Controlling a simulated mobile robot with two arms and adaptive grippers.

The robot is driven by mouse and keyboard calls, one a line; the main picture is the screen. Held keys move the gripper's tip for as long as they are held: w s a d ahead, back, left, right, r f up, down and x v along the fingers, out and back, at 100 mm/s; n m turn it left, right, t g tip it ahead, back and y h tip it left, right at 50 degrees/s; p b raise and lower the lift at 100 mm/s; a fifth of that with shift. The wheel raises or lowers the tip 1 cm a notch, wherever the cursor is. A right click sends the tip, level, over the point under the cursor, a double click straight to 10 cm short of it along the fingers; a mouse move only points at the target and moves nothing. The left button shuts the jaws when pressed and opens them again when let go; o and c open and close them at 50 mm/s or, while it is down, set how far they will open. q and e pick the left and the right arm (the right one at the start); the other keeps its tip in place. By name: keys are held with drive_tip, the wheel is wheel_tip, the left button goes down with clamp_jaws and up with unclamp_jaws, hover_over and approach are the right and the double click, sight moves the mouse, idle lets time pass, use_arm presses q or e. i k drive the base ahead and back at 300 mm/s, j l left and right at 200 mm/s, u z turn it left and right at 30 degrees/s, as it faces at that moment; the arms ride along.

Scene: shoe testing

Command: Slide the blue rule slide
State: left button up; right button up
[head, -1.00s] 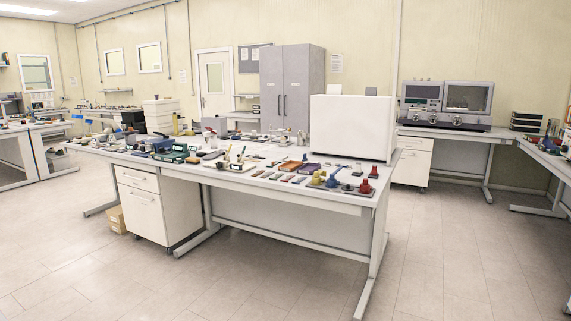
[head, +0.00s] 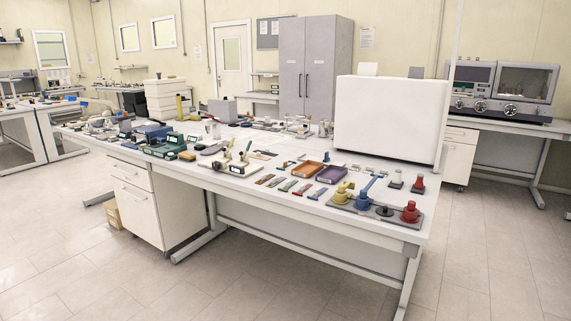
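On the white table (head: 240,196) lies a row of several short narrow strips near its front edge. The rightmost strip (head: 317,193) looks bluish, and a reddish strip (head: 302,189) lies beside it. A larger blue piece (head: 363,200) with a long blue bar stands on a grey plate at the table's right end. I cannot tell at this size which blue thing is the rule slide. Neither of my grippers shows in the head view.
An orange tray (head: 309,169) and a purple tray (head: 332,175) lie behind the strips. Yellow (head: 341,194) and red (head: 410,213) pieces flank the blue one. A large white box (head: 388,123) stands behind them. Open tiled floor (head: 300,285) lies in front of the table.

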sight(327, 158)
drive_tip(key=i+j+z, duration=0.15)
drive_tip(key=i+j, duration=0.7)
